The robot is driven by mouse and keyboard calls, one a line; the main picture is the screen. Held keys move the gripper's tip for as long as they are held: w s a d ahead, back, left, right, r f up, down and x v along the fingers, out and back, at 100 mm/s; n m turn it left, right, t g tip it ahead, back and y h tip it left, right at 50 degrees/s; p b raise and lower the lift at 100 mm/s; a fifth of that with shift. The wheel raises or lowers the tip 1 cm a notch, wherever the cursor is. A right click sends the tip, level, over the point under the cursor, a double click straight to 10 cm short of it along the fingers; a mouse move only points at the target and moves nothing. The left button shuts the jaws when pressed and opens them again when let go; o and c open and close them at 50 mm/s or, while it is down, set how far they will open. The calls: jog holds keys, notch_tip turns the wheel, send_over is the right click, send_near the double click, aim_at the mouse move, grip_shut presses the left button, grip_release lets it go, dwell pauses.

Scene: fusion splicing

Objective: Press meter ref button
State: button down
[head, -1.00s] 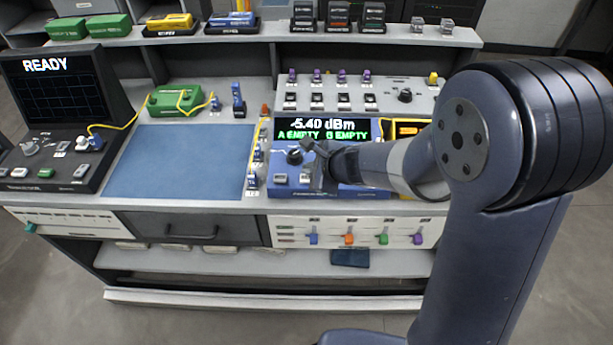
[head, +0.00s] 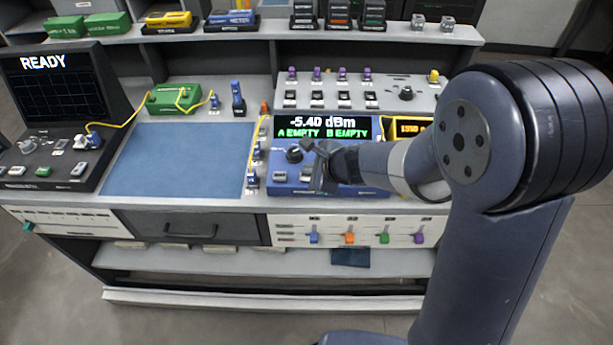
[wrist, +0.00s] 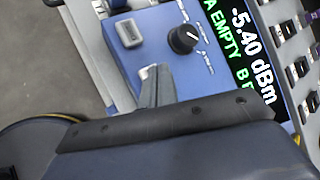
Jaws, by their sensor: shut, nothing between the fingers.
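The blue meter (head: 290,159) stands on the right half of the bench. Its display (head: 322,127) reads "-5.40 dBm" and "A EMPTY B EMPTY". The meter has a black knob (wrist: 183,39) and a pale grey button (wrist: 129,33), which also shows in the head view (head: 280,176). A second pale button (wrist: 147,72) is partly hidden by my fingertips; I cannot read which one is the ref button. My gripper (wrist: 160,76) is shut and empty, its tips at or just above this second button. Contact cannot be told. In the head view my gripper (head: 317,184) covers the meter's front middle.
A yellow-framed display unit (head: 410,127) sits right of the meter, partly behind my arm. A row of small switches (head: 330,98) stands behind it. A blue mat (head: 178,160) lies clear to the left. Coloured levers (head: 349,238) line the front panel below.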

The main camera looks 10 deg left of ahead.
jog(key=shift+f+b, duration=0.45)
dwell(0.7)
jog(key=shift+r, duration=0.15)
jog(key=shift+r+p, duration=0.75)
notch_tip(320, 180, up, 5)
jog(key=p, duration=0.4)
jog(key=shift+p, duration=0.3)
jog(key=shift+s+f, duration=0.1)
dwell(0.7)
